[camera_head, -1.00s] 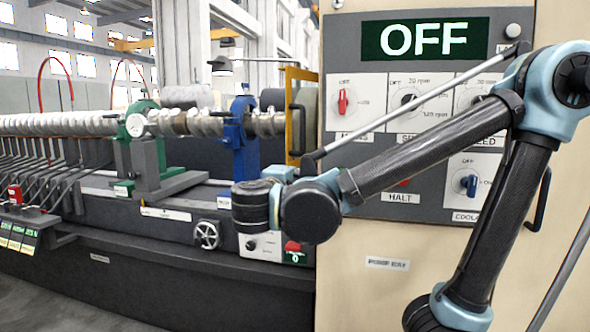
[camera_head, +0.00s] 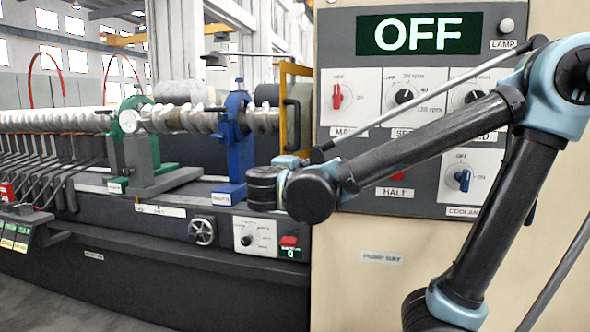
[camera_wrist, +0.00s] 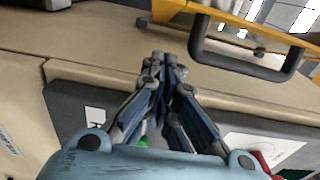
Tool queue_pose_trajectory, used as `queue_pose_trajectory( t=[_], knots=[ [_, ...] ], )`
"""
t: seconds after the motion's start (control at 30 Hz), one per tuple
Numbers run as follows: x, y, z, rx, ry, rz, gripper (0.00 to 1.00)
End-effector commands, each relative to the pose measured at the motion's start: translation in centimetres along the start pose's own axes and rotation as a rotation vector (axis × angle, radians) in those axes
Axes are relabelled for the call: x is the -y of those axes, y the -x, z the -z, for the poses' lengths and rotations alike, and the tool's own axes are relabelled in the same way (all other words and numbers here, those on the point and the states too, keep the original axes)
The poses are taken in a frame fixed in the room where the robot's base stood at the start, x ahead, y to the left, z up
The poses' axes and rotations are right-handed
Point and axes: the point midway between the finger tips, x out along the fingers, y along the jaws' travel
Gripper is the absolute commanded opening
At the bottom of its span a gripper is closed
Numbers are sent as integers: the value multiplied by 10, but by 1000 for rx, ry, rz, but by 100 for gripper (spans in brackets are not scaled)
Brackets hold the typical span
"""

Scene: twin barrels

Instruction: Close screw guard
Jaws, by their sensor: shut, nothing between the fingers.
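The screw guard is a yellow frame (camera_head: 282,105) with a dark bar handle (camera_head: 291,128), beside the left edge of the control cabinet. In the wrist view the yellow frame (camera_wrist: 232,14) crosses the top, and its U-shaped dark handle (camera_wrist: 245,66) hangs at upper right. My gripper (camera_wrist: 163,60) has its fingertips together with nothing between them. The tips appear just left of the handle's left end, apart from it in the picture; the depth gap is unclear. In the head view my wrist is below the guard and the fingers are hard to make out.
The cabinet (camera_head: 388,285) carries an OFF display (camera_head: 422,33), knobs and a partly hidden HALT label, with my arm across its front. Left are a long screw (camera_head: 50,120), a green stand (camera_head: 137,150) and a blue stand (camera_head: 237,150). A knob box (camera_head: 255,236) sits below my wrist.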

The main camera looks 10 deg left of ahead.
Motion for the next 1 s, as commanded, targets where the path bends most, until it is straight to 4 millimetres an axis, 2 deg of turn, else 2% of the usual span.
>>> queue_pose_trajectory(
  t=[0.13, 0.3, 0.5, 0.97, 1.0],
  knots=[
    [0, -17, 1, -4, 0, 0, 0],
    [0, -20, -20, -1, 0, 0, 0],
    [0, -23, -34, 0, 0, 0, 0],
    [0, -24, -39, 0, 0, 0, 0],
    [0, -24, -46, -1, 0, 0, 0]
  ],
)
